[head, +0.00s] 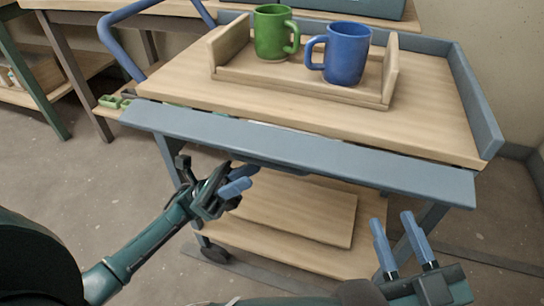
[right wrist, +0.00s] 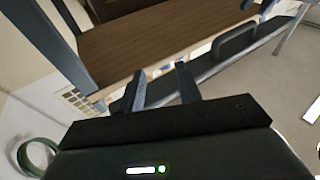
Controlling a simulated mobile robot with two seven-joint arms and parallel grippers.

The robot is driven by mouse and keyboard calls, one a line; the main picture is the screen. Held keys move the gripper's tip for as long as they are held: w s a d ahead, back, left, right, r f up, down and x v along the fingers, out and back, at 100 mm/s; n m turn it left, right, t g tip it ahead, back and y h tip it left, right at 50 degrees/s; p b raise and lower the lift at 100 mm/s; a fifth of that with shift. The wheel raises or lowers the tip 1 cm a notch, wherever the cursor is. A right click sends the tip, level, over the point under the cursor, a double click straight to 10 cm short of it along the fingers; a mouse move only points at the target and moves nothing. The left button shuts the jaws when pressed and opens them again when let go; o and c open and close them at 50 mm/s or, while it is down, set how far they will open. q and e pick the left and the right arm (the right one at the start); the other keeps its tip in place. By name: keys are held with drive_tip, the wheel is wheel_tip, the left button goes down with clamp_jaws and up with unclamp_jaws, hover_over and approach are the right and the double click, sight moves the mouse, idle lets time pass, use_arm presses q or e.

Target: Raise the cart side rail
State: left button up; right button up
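The cart side rail (head: 300,150) is a long blue-grey board along the near side of the cart. It lies outside and slightly below the wooden top (head: 180,75), not standing up like the rail at the right end. A dark tab (head: 275,167) shows under its near edge. My left gripper (head: 236,182) is below the rail, left of its middle; its finger gap is unclear. My right gripper (head: 392,219) is open and empty, below the right part of the rail. Its spread fingers also show in the right wrist view (right wrist: 162,80), with nothing between them.
A wooden tray (head: 300,88) on the cart top holds a green mug (head: 271,35) and a blue mug (head: 347,55). An upright end rail (head: 475,100) stands at right, and a blue push handle (head: 110,35) at left. A lower shelf (head: 300,250) lies beneath. Floor is clear at left.

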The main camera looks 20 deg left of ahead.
sight(267, 166)
use_arm(q)
drive_tip(key=x, duration=0.7)
drive_tip(key=shift+d+r, duration=0.1)
drive_tip(key=shift+c, duration=0.4)
clamp_jaws()
